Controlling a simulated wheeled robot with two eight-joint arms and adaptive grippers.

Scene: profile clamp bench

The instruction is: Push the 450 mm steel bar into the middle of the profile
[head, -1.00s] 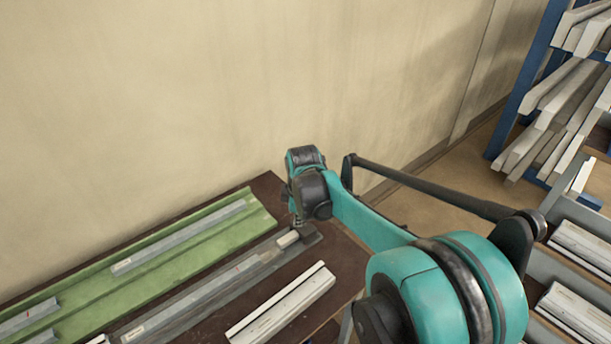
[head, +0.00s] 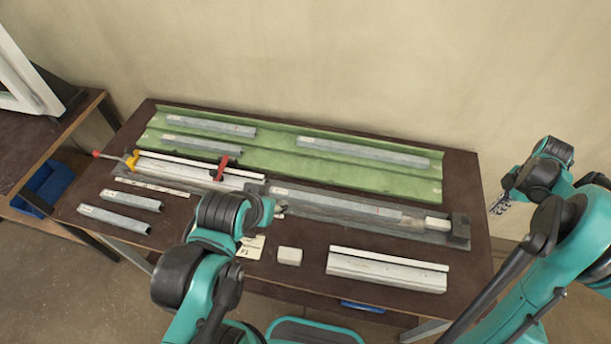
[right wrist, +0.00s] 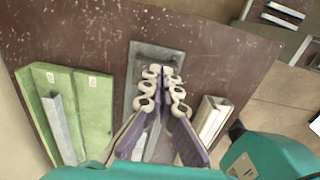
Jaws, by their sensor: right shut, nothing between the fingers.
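A grey steel bar (head: 335,204) lies lengthwise in the long grey fixture (head: 385,232) on the bench; I cannot read its length. A white profile (head: 200,172) lies in line to its left, under the clamp with a red and yellow handle (head: 130,160). A pale block (head: 437,223) sits at the bar's right, beside the dark end stop (head: 459,230). My left gripper (head: 279,211) is low at the fixture's front edge, partly hidden by its wrist; its jaws are unclear. My right gripper (head: 501,204) is off the bench's right end; in the right wrist view its fingers (right wrist: 166,72) are shut and empty.
Two short bars (head: 115,218) lie front left. A small pale block (head: 289,256) and a white profile piece (head: 387,270) lie in front. The wall stands close behind.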

